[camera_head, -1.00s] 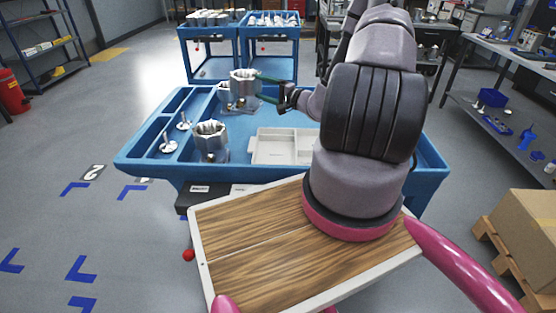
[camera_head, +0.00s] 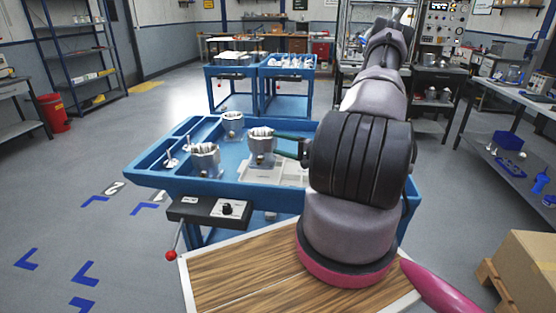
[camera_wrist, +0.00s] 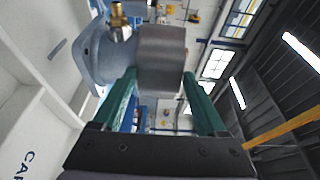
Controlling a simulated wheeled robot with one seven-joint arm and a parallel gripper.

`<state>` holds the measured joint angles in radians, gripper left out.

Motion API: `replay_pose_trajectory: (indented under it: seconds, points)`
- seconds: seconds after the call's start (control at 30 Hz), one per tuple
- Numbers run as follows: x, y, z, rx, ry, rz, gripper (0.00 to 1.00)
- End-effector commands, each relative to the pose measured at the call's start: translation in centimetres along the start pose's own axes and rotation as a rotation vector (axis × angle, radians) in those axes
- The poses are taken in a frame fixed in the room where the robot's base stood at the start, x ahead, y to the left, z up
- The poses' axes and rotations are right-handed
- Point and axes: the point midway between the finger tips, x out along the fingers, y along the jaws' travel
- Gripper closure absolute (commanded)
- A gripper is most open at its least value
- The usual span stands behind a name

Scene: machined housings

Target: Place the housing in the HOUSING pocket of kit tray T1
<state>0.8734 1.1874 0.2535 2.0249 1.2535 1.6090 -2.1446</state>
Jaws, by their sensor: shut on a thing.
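The held housing (camera_head: 262,146) is a grey metal cylinder with a scalloped open top. My gripper (camera_head: 284,143) is shut on its side. In the wrist view the green fingers (camera_wrist: 160,100) close around the housing body (camera_wrist: 162,58); its flange and a brass fitting (camera_wrist: 118,22) show. The housing is upright over the left part of the pale kit tray (camera_head: 290,174) on the blue cart. The wrist view shows the tray (camera_wrist: 25,125) on the left, with lettering beginning "CAP". The pocket under the housing is hidden, and I cannot tell the exact height of the gap.
Two more housings stand on the blue cart (camera_head: 165,180): one front left (camera_head: 205,158), one at the back (camera_head: 232,123). Small metal stemmed parts (camera_head: 172,158) lie in the left compartment. A control box (camera_head: 222,210) with a red-knobbed lever is at the cart's near side.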

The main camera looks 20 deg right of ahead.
Motion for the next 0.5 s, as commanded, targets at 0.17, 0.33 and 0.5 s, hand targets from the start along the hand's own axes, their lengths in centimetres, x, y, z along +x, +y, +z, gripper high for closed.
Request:
replay_pose_trajectory:
  seconds: [0.17, 0.33, 0.5]
  points:
    - [0.1, 0.9, -0.1, 0.000, 0.001, -0.004, 1.00]
    - [0.1, 3.1, 0.0, 0.002, 0.001, -0.003, 1.00]
    - [0.1, 4.6, -0.1, -0.001, 0.001, -0.003, 1.00]
